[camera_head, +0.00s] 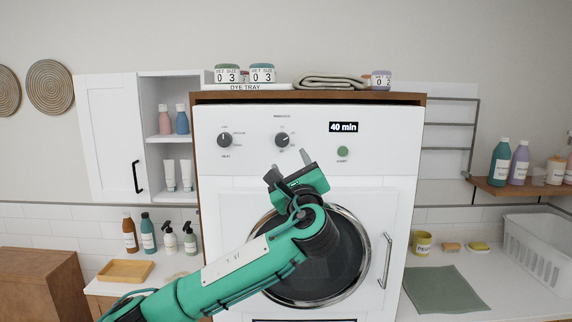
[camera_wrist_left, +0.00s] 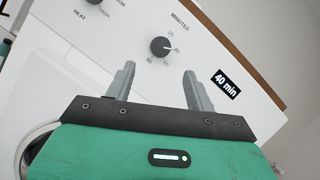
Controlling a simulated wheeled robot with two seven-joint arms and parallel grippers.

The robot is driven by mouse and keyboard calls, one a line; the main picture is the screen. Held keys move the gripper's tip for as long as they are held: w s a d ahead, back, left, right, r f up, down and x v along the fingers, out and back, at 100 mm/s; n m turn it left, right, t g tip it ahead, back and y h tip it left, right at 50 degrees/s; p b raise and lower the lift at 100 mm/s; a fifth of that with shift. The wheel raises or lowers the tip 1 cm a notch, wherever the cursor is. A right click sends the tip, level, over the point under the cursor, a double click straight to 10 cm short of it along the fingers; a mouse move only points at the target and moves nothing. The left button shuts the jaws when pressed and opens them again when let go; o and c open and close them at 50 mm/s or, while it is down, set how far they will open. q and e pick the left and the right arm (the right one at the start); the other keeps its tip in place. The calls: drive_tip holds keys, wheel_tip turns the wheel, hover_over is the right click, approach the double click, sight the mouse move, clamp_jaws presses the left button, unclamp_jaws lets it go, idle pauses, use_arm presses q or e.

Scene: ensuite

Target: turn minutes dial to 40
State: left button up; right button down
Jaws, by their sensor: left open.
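The minutes dial (camera_head: 282,140) is a dark round knob on the white front panel of the machine. In the left wrist view the minutes dial (camera_wrist_left: 160,46) has numbers around it, and its pale mark points toward the 40. A black display (camera_head: 343,127) reads "40 min"; it also shows in the left wrist view (camera_wrist_left: 226,84). My left gripper (camera_head: 290,164) is open and empty, just below the minutes dial and apart from it. In the left wrist view its two fingers (camera_wrist_left: 158,85) stand either side below the dial. My right gripper is not seen.
The heat dial (camera_head: 225,140) is left of the minutes dial, and a green start button (camera_head: 343,152) is right of it. The round door (camera_head: 345,262) is behind my left arm, with a handle (camera_head: 385,261) at its right. Jars and a folded towel (camera_head: 331,82) are on top.

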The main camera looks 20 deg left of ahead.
use_arm(q)
drive_tip(key=b+v, duration=0.1)
drive_tip(key=v, duration=0.4)
drive_tip(key=shift+s+f+b, duration=0.1)
drive_tip(key=shift+s+b, duration=0.05)
drive_tip(key=shift+b, duration=0.15)
